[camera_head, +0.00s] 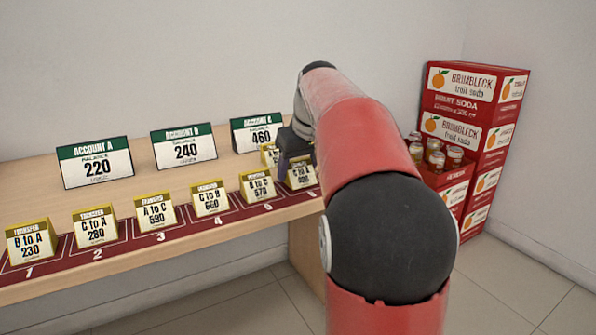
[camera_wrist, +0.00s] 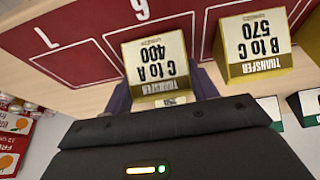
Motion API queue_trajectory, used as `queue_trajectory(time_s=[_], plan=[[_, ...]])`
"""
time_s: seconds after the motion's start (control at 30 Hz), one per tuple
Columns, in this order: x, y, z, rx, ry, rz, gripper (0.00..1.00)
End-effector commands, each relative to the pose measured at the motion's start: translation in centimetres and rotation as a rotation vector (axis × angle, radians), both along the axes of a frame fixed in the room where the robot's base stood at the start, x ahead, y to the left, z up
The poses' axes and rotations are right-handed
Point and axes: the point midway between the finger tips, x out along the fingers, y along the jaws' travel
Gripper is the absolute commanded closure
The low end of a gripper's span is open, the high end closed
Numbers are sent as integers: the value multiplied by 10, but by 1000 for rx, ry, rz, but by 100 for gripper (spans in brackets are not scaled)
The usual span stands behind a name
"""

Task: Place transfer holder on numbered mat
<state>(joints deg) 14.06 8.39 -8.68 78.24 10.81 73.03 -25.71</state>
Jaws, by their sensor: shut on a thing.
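My gripper (camera_wrist: 162,88) is shut on a yellow transfer holder with a white card, "C to A 400" (camera_wrist: 155,58). Its fingers are on both sides of it. The holder also shows in the head view (camera_head: 300,174), upright at the 6 space of the dark red numbered mat (camera_head: 115,250). I cannot tell whether it touches the mat. Left of it, holders stand in a row: "B to C 570" (camera_head: 258,187), "C to B 660" (camera_head: 210,199), "A to C 590" (camera_head: 156,212), "C to A 280" (camera_head: 96,227) and "B to A 230" (camera_head: 31,241).
Account cards A (camera_head: 96,163), B (camera_head: 184,147) and C (camera_head: 257,133) stand behind the row. Red soda crates (camera_head: 465,105) are stacked right of the counter. A 7 space shows on the mat (camera_wrist: 48,55).

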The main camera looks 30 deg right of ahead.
Motion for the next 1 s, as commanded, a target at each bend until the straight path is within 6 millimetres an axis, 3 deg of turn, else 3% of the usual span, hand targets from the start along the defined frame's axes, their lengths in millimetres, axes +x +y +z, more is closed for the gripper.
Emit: queue_trajectory(time_s=[0.37, 0.4, 0.53, 0.83, 1.0], plan=[[0, 0, -5, 0, 0, 0, 65], [0, 0, -4, 0, 0, 0, 38], [0, 0, -3, 0, 0, 0, 21], [0, 0, -2, 0, 0, -1, 20], [-5, -1, 16, 0, -3, -1, 20]])
